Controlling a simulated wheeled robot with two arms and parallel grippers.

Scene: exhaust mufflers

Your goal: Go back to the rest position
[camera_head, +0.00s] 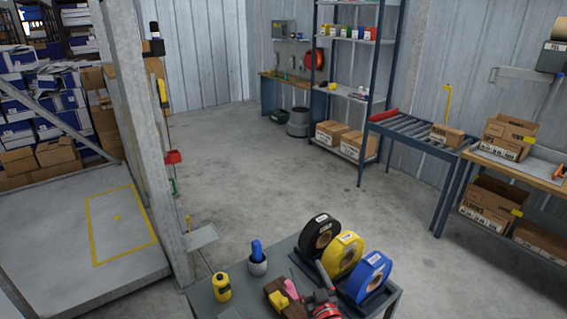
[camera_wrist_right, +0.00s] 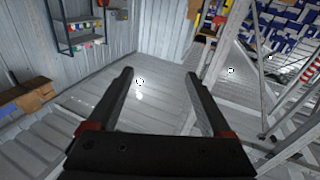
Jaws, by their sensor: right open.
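My right gripper (camera_wrist_right: 160,73) shows in the right wrist view. Its two black fingers are spread wide apart, with red parts near their bases. Nothing is between them, and bare floor and a wall show beyond. The gripper touches nothing that I can see. In the head view I cannot clearly make out either gripper. My left gripper is not seen in any view.
A grey table (camera_head: 225,281) at the bottom holds black, yellow and blue (camera_head: 369,277) tape rolls and small tools. A metal post (camera_head: 143,130) stands left. A roller conveyor (camera_head: 415,139) and a bench with cartons stand right. The middle floor (camera_head: 260,175) is clear.

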